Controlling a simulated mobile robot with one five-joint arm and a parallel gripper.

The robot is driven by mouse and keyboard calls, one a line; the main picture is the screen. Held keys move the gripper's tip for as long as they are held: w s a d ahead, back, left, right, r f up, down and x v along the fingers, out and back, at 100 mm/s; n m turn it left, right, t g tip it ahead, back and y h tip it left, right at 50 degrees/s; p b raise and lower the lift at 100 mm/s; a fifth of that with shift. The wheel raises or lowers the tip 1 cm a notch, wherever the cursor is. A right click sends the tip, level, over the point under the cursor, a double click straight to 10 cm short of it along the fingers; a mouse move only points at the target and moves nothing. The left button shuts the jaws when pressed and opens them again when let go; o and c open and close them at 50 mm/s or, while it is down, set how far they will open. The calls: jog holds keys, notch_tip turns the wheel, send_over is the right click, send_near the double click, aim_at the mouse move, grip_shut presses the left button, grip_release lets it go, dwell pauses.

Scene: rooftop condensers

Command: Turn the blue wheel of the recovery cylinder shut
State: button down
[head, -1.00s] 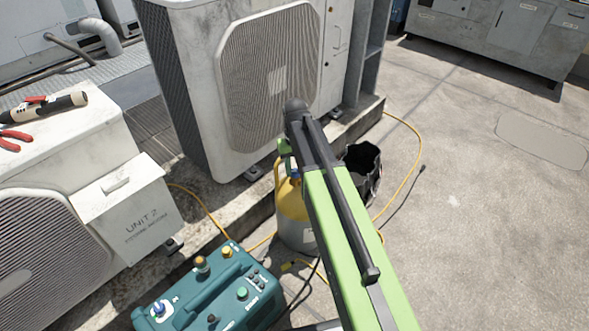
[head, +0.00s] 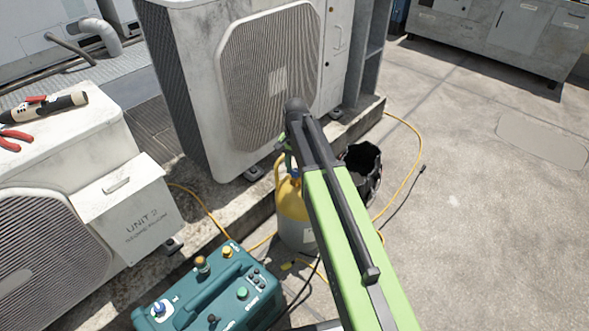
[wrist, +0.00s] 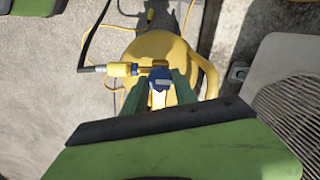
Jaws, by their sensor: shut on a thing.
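The recovery cylinder (head: 293,222), yellow on top and grey below, stands upright on the ground beside the concrete plinth. My arm hides much of its top in the head view. In the wrist view its yellow top (wrist: 150,52) lies below my gripper (wrist: 160,84), whose two green fingers are shut on the blue wheel (wrist: 160,76). A small part of the blue wheel also shows in the head view (head: 296,174), beside my arm. A yellow fitting with a black hose (wrist: 116,69) joins the valve on the left in the wrist view.
A teal machine (head: 212,292) with knobs stands at front left. A black bucket (head: 362,165) is just right of the cylinder. A large condenser (head: 268,75) stands behind on its plinth. Yellow hose (head: 412,165) lies on the ground. The roof floor at right is clear.

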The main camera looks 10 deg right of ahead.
aim_at(295, 171)
jog(key=shift+w, duration=0.1)
dwell(0.4)
jog(key=c, duration=1)
grip_release()
notch_tip(295, 171, up, 18)
jog(key=p, duration=1.7)
jog(key=shift+f, duration=0.25)
jog(key=shift+f, duration=0.1)
